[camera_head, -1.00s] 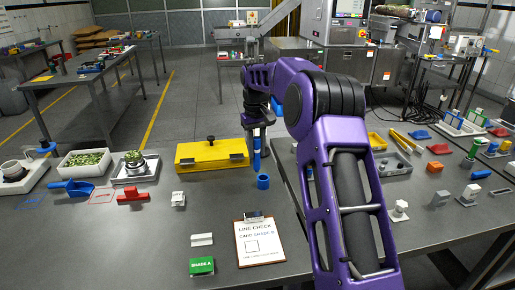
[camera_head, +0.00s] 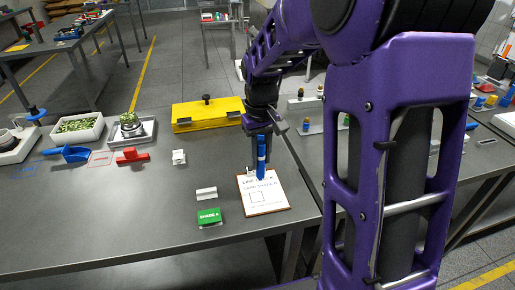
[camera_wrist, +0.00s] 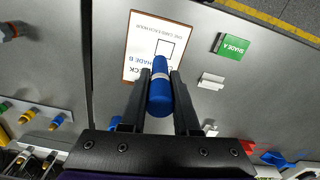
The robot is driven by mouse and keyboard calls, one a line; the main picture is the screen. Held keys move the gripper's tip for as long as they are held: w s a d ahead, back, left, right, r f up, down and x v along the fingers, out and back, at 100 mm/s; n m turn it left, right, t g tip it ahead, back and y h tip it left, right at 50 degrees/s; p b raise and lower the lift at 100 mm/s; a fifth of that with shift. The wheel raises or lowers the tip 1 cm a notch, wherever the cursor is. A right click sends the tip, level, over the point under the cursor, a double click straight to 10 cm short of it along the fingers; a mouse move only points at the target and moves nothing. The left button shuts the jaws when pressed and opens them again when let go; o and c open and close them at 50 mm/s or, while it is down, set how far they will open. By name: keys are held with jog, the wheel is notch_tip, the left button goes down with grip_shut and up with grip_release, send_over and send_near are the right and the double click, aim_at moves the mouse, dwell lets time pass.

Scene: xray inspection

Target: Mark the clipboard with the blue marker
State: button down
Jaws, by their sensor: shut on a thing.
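The clipboard (camera_head: 270,204) lies flat near the front edge of the table, with a white sheet that bears printed text and an empty square box. It also shows in the wrist view (camera_wrist: 141,38). My gripper (camera_head: 261,145) is shut on the blue marker (camera_head: 261,163), which has a pale band and is held upright. In the wrist view the marker (camera_wrist: 160,95) sits between the two fingers. Its lower end is over the top part of the sheet; I cannot tell if it touches. The clip at the clipboard's top is partly hidden.
A green "SHADE A" block (camera_head: 209,217) and a white holder (camera_head: 206,194) stand left of the clipboard. A yellow box (camera_head: 207,115), a red block (camera_head: 132,156) and a small white block (camera_head: 179,157) are farther back. Table at front left is clear.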

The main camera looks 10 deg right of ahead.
aim_at(260, 176)
dwell(0.3)
jog(key=shift+f+b, duration=1.75)
jog(key=shift+f, duration=1.05)
jog(key=shift+f, duration=0.75)
dwell(0.9)
jog(key=shift+a, duration=1.05)
jog(key=shift+d, duration=1.1)
